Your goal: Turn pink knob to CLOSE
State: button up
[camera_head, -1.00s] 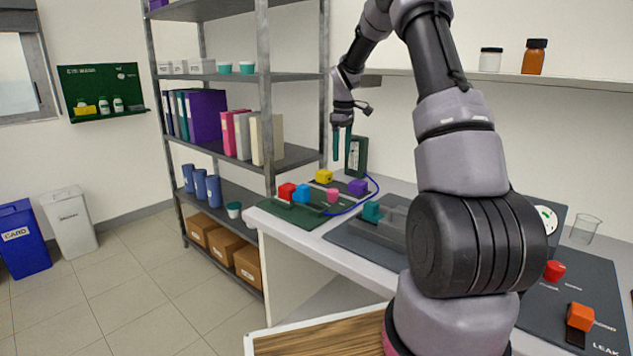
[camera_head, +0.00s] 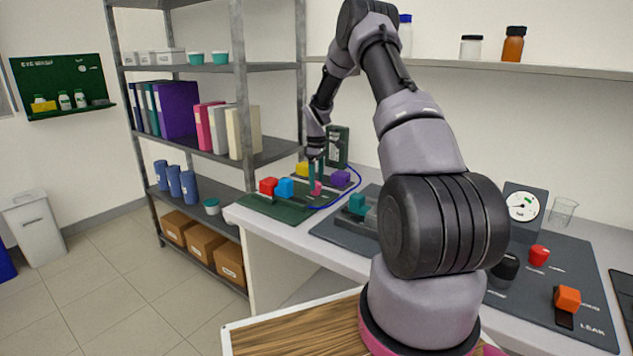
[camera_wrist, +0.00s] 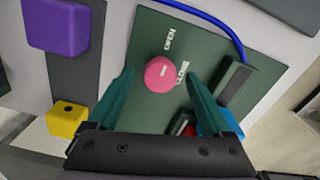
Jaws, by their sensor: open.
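The pink knob (camera_wrist: 159,74) sits on a dark green panel (camera_wrist: 138,50) in the wrist view, with a light mark on its face. The words OPEN and CLOSE are printed beside it, CLOSE nearer my gripper. My gripper (camera_wrist: 160,85) is open, with one green finger on each side of the knob and visible gaps between.
Purple (camera_wrist: 58,25), yellow (camera_wrist: 67,118) and blue (camera_wrist: 217,122) blocks stand close around the knob, with a red one (camera_head: 268,186) beside the blue. A blue cable (camera_wrist: 205,22) curves past the panel. A grey shelf (camera_head: 243,110) stands left of the bench.

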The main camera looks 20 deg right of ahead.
jog(key=shift+f, duration=0.35)
grip_shut()
